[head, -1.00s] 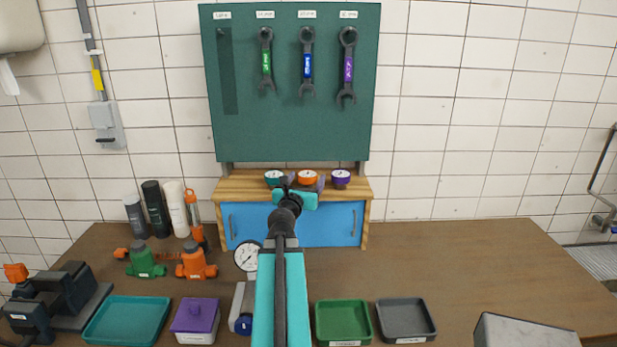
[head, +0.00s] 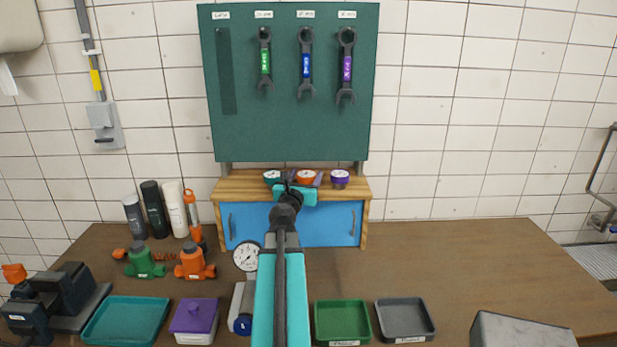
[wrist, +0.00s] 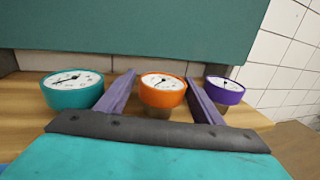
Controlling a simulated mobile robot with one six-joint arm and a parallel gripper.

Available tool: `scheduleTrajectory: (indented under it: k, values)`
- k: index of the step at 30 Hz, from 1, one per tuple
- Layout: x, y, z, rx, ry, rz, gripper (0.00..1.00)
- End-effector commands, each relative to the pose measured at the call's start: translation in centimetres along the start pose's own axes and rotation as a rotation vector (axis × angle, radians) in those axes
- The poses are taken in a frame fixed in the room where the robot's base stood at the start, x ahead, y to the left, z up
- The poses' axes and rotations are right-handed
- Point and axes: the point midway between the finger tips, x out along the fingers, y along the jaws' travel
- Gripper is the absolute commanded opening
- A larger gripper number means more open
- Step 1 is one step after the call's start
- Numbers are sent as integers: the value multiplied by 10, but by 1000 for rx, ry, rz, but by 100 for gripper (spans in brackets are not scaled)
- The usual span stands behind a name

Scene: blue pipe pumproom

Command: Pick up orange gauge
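The orange gauge (head: 306,176) stands on top of the wooden cabinet, between a teal gauge (head: 272,177) and a purple gauge (head: 340,179). In the wrist view the orange gauge (wrist: 162,90) has a white dial and sits between the two purple fingers of my gripper (wrist: 163,95). The fingers are open, with a visible gap on each side of the gauge. The teal gauge (wrist: 73,89) is outside the left finger, and the purple gauge (wrist: 225,90) is outside the right finger. My gripper partly hides the cabinet top in the head view.
The wooden cabinet (head: 232,187) with blue doors stands against the tiled wall. A green tool board (head: 290,125) with wrenches rises behind the gauges. Trays, valves and bottles stand on the brown bench (head: 480,250); its right part is mostly clear.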

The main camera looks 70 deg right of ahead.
Motion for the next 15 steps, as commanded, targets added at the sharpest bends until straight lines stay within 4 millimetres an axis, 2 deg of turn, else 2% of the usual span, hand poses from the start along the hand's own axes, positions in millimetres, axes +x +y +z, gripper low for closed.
scheduleTrajectory:
  k: [1, 6, 15]
  values:
    - [0, 0, 0, 0, 0, 0, 52]
    - [0, 0, 0, 0, 0, -1, 24]
    - [0, -1, 1, 0, 0, -1, 23]
